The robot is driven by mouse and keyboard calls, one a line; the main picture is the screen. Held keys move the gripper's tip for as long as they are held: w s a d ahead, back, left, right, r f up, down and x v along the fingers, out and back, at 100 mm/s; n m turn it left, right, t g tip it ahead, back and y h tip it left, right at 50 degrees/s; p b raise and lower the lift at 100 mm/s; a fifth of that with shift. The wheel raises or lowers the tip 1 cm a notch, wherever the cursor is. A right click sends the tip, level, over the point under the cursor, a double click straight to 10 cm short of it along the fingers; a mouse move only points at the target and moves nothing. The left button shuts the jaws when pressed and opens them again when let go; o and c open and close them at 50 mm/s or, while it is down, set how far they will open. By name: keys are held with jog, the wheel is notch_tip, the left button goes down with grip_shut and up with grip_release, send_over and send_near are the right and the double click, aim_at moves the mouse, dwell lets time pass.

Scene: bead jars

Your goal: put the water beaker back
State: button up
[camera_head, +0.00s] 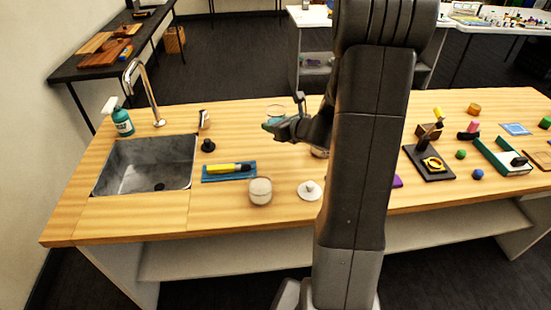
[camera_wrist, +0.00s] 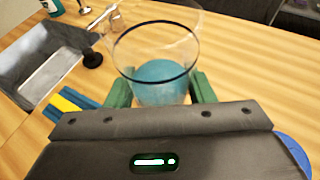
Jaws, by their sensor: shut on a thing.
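The water beaker (camera_wrist: 158,47) is a clear glass cup with blue water (camera_wrist: 160,78) in its lower part. My gripper (camera_wrist: 161,90) is shut on it, with a green finger on each side of the lower part. The beaker looks upright or slightly tilted. In the head view my gripper (camera_head: 276,125) is over the back part of the counter, right of the sink, and the beaker's rim (camera_head: 276,107) shows just above it. I cannot tell whether the beaker's bottom touches the counter.
The sink (camera_head: 145,165) is at the left. A blue tray (camera_head: 215,179) with a yellow tool, a glass jar (camera_head: 260,191) and a white knobbed lid (camera_head: 310,190) lie in front. A black knob-like piece (camera_head: 208,145) stands beside the sink. My arm hides the counter's middle.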

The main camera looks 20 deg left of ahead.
aim_at(275, 155)
notch_tip(275, 155, down, 10)
jog(key=shift+s+a+r+b, duration=0.1)
jog(key=shift+a+b, duration=0.05)
jog(key=shift+b, duration=0.35)
jog(key=shift+f, duration=0.3)
jog(key=o, duration=1.1)
jog(key=shift+r, duration=0.1)
jog(key=shift+r, duration=0.15)
jog(key=b+v, duration=0.1)
jog(key=v, duration=1.1)
